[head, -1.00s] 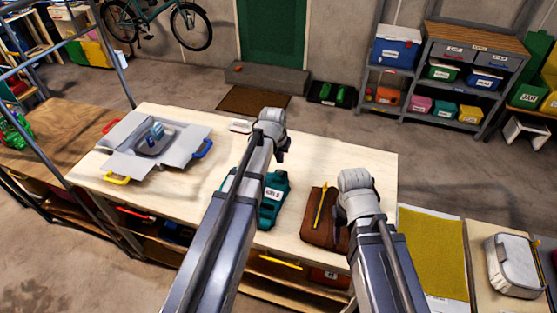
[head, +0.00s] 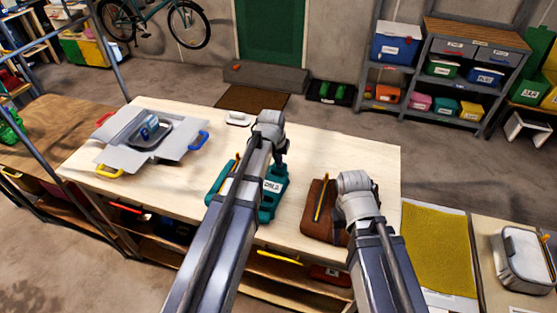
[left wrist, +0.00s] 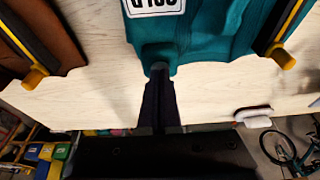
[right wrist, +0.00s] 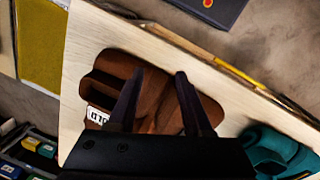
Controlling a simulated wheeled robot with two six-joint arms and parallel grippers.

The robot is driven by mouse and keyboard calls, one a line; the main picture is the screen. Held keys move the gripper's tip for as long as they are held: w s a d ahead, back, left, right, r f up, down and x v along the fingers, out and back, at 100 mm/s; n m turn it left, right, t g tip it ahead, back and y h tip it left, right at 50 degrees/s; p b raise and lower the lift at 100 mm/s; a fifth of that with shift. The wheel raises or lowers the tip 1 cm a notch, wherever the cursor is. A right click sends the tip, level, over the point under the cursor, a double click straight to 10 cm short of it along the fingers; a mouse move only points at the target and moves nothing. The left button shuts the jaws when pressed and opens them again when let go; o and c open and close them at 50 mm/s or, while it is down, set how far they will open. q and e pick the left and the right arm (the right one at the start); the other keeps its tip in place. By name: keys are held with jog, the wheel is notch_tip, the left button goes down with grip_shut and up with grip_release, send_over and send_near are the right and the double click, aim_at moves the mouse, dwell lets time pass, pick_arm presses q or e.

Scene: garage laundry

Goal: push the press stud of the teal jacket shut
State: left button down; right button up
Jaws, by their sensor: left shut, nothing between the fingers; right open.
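The teal jacket (head: 268,207) lies folded on the pale table, partly hidden by my left arm, with a white label (head: 272,186). In the left wrist view the jacket (left wrist: 215,38) has a narrow tab at its edge. My left gripper (left wrist: 160,68) is shut and empty, its tips at that tab, apparently touching it; the press stud cannot be made out there. In the head view my left gripper (head: 281,160) is over the jacket's far edge. My right gripper (right wrist: 158,74) is open and empty above a brown folded item (right wrist: 150,65); the jacket (right wrist: 280,152) shows at lower right.
The brown item (head: 318,222) lies right of the jacket, a yellow-tipped rod on it. Another such rod (left wrist: 284,50) lies by the jacket's side. A white block (head: 238,118) sits at the table's far edge. A grey open box (head: 125,130) stands left. Table between is clear.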

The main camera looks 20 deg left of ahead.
pick_arm(q)
jog(key=shift+s+f, duration=0.2)
jog(key=shift+f, duration=0.2)
pick_arm(e)
jog(key=shift+s+f, duration=0.2)
jog(key=shift+f, duration=0.25)
pick_arm(q)
jog(key=shift+d, duration=0.1)
jog(key=shift+w, duration=0.1)
pick_arm(e)
jog(key=shift+w, duration=0.15)
pick_arm(q)
jog(key=shift+r, duration=0.1)
pick_arm(e)
jog(key=shift+r, duration=0.1)
pick_arm(q)
jog(key=shift+r+p, duration=0.4)
jog(key=shift+p, duration=0.05)
pick_arm(e)
jog(key=shift+r, duration=0.45)
pick_arm(q)
jog(key=p+v, duration=1.3)
jog(key=shift+w, duration=0.4)
pick_arm(e)
notch_tip(320, 180, up, 13)
jog(key=shift+f, duration=0.15)
pick_arm(q)
jog(key=shift+r, duration=0.1)
